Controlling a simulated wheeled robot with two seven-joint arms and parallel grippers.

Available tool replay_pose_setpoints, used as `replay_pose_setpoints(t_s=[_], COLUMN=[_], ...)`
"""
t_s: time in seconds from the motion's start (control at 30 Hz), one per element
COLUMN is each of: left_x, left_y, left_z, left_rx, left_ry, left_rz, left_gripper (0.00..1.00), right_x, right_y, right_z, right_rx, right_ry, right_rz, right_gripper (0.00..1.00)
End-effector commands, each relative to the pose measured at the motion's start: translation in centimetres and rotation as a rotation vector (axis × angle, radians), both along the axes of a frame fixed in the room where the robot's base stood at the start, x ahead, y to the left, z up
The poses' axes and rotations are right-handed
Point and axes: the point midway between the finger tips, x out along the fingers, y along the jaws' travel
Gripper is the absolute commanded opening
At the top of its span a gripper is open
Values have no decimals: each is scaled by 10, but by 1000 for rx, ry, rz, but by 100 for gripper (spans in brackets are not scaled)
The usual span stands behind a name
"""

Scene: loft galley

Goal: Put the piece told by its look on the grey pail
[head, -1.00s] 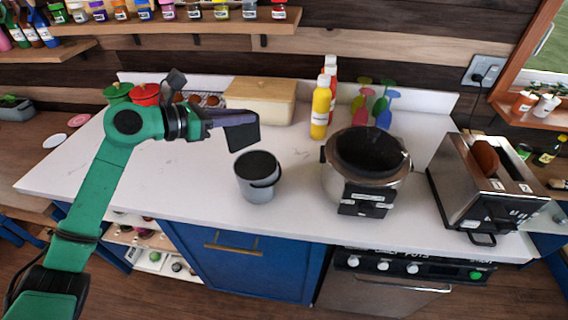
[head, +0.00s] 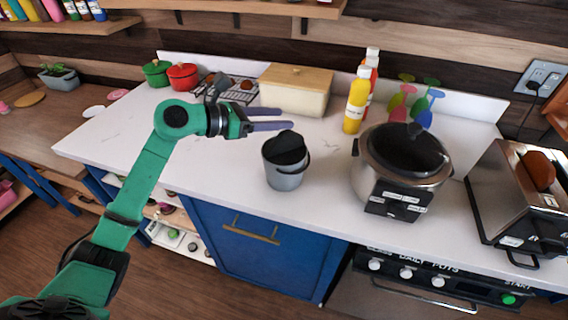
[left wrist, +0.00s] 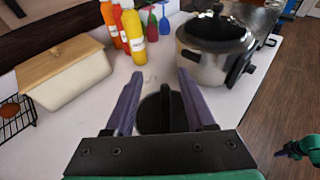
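The grey pail (head: 284,178) stands upright on the white counter. A black piece (head: 287,145) rests on its top; in the left wrist view it shows as a dark round disc with a raised ridge (left wrist: 152,113). Whether it sits flat and fully seated I cannot tell. My left gripper (head: 282,119) is open just above and behind the piece; its purple fingers stand apart on either side of the ridge in the wrist view. My right gripper (left wrist: 284,152) shows small at the right edge of the left wrist view, its opening unclear.
A steel cooker (head: 402,165) stands close right of the pail, a toaster (head: 520,195) beyond it. Behind are a yellow bottle (head: 356,102), a wooden-lidded box (head: 296,92), and green (head: 157,73) and red (head: 182,76) pots. The counter left of the pail is clear.

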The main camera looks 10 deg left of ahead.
Motion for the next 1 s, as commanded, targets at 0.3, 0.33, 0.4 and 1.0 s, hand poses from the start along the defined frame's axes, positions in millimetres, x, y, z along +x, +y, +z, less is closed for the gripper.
replay_pose_setpoints(t_s=[0.3, 0.33, 0.4, 1.0], left_x=[-2, -4, -11, -92], left_y=[3, 6, 14, 104], left_z=[-1, -1, 0, 41], left_rx=[2, 2, 3, 1], left_ry=[0, -1, 1, 1], left_rz=[2, 3, 3, 0], left_gripper=[54, 54, 54, 54], right_x=[-4, -4, -4, -6], right_y=[5, 6, 8, 8], right_z=[-4, -6, -14, -71], right_rx=[6, 8, 10, 10], right_ry=[5, 6, 6, 9], right_rz=[-1, -1, -2, 1], right_gripper=[0, 0, 0, 0])
